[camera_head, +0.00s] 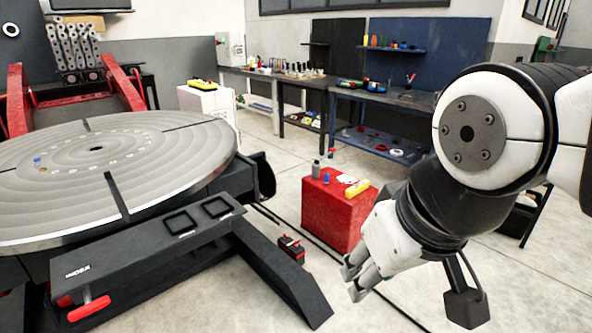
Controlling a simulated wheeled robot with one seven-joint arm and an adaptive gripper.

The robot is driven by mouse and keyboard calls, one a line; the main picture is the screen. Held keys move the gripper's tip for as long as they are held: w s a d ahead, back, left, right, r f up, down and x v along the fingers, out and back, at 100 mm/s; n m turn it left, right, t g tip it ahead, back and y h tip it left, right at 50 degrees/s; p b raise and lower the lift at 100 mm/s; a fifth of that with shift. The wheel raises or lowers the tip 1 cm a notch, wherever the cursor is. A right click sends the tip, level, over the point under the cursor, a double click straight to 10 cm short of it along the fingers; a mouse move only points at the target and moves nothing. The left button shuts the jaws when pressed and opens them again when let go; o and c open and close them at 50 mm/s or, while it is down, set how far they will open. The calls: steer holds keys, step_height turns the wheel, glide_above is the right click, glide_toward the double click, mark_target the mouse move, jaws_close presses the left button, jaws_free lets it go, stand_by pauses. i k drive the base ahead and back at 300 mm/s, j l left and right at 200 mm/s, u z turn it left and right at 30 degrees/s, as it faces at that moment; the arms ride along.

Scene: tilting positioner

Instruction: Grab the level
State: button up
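A small yellow bar (357,189), which looks like the level, lies on the top of a red box (325,214) in the middle of the view. My gripper (351,284) points down and to the left, in front of the red box in the picture and lower than the bar. Its two fingers show a gap between them and nothing is seen held. My gripper and the bar appear apart. Another yellow and dark object (203,85) lies on a white cabinet (207,104) further back; I cannot tell what it is.
A grey bottle (316,169), a small blue item (326,179) and a white item (347,179) share the box top. The large round positioner table (120,200) and its dark base (150,246) fill the left. Workbenches (375,97) stand behind. Floor right of the base is partly open.

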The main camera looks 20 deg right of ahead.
mark_target(356, 190)
steer(key=z, duration=0.8)
steer(key=i+l+u, duration=0.2)
steer(key=i+l, duration=1.05)
steer(key=i, duration=0.5)
steer(key=i+l+u, duration=0.25)
steer(key=i+l, duration=1.25)
steer(key=i, duration=0.1)
